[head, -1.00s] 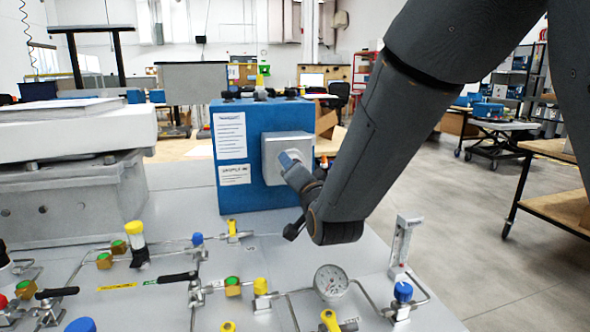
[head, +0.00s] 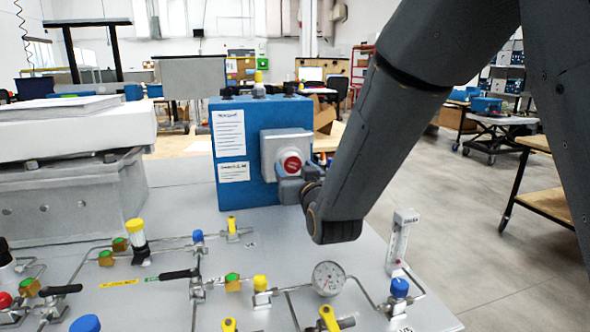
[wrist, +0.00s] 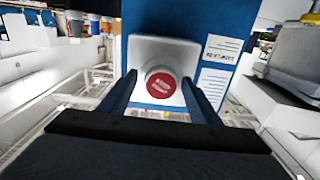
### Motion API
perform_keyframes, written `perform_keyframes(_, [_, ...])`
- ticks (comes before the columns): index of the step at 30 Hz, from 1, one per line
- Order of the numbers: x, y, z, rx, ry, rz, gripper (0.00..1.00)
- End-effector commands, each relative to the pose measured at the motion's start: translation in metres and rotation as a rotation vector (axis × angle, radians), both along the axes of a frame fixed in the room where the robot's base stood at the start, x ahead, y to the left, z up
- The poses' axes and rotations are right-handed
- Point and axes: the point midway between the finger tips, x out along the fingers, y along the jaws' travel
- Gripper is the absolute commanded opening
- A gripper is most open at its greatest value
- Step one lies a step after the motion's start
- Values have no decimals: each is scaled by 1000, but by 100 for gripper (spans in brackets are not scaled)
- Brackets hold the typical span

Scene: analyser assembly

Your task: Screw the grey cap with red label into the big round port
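The grey cap with the red label (head: 291,164) sits on the front of the light grey square block (head: 271,146) on the blue analyser box (head: 236,190). It faces outward, and the round port behind it is hidden; I cannot tell how deep the cap sits. In the wrist view the cap's red face (wrist: 161,85) lies between the two dark fingers of my gripper (wrist: 159,76). The fingers are spread with a visible gap on each side of the cap. In the head view my gripper (head: 288,188) is just below the cap, partly hidden by its own wrist.
A panel with tubing, yellow and blue valve knobs, a round gauge (head: 328,278) and an upright flow meter (head: 401,238) lies in front of the box. A grey metal block (head: 75,200) stands at left. Bare panel surface shows around the box.

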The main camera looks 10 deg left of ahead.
Motion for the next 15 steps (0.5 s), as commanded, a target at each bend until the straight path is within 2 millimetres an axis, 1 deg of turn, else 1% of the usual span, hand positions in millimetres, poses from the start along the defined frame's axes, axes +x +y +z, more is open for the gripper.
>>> perform_keyframes(1, [0,0,0,1,0,0,49])
perform_keyframes(5, [0,0,0,1,0,-1,27])
perform_keyframes(6, [0,0,0,2,1,-1,20])
perform_keyframes(9, [0,-1,0,5,3,-2,5])
perform_keyframes(11, [1,-1,0,27,12,-3,5])
perform_keyframes(15, [1,-2,1,165,76,-5,5])
